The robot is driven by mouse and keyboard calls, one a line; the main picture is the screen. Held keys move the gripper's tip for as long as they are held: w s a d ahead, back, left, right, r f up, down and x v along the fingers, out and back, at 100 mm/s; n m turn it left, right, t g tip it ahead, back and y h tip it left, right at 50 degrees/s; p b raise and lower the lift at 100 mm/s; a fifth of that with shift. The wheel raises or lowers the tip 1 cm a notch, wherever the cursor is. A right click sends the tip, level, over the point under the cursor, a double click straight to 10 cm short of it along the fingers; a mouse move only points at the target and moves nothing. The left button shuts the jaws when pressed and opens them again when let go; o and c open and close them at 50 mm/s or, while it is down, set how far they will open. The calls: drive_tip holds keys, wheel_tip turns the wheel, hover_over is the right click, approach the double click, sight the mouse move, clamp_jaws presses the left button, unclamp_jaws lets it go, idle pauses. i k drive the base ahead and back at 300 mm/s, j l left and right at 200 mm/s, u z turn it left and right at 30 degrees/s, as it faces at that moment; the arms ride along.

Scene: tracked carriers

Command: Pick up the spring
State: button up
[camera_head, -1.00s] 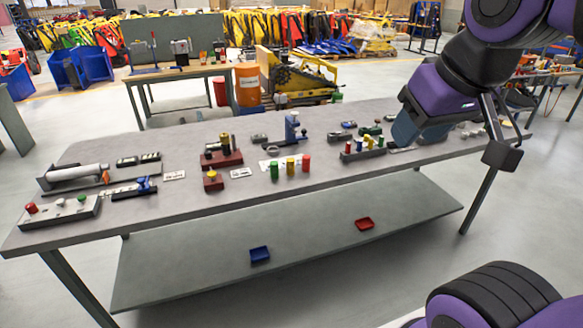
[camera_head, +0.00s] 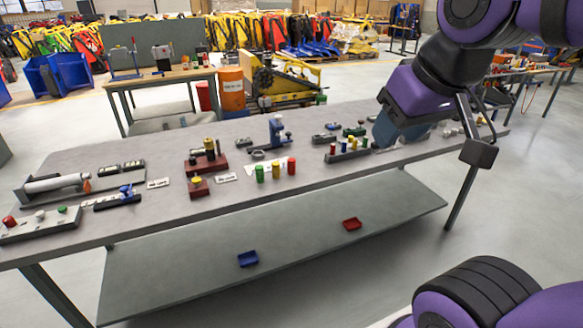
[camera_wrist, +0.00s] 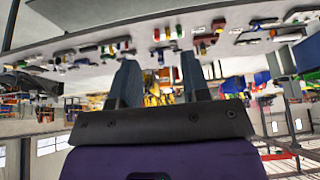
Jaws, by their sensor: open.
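I cannot make out a spring for certain in either view; the small parts on the grey workbench (camera_head: 330,185) are too small to tell. My gripper (camera_wrist: 157,62) is open and empty in the wrist view, its two dark fingers apart with the bench parts beyond them. In the head view my gripper (camera_head: 392,134) hangs over the right part of the bench, next to a dark block with coloured pegs (camera_head: 347,153); its fingertips are hard to see there.
Green, yellow and red cylinders (camera_head: 276,170) stand mid-bench, near a blue press (camera_head: 275,133) and a dark red fixture (camera_head: 206,163). A long white cylinder (camera_head: 55,182) lies at left. The bench's front strip is mostly clear.

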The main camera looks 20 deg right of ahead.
sight(290, 166)
drive_tip(key=i+j, duration=0.2)
drive_tip(key=i, duration=0.3)
drive_tip(key=i+j, duration=0.2)
drive_tip(key=i, duration=0.3)
drive_tip(key=z, duration=0.05)
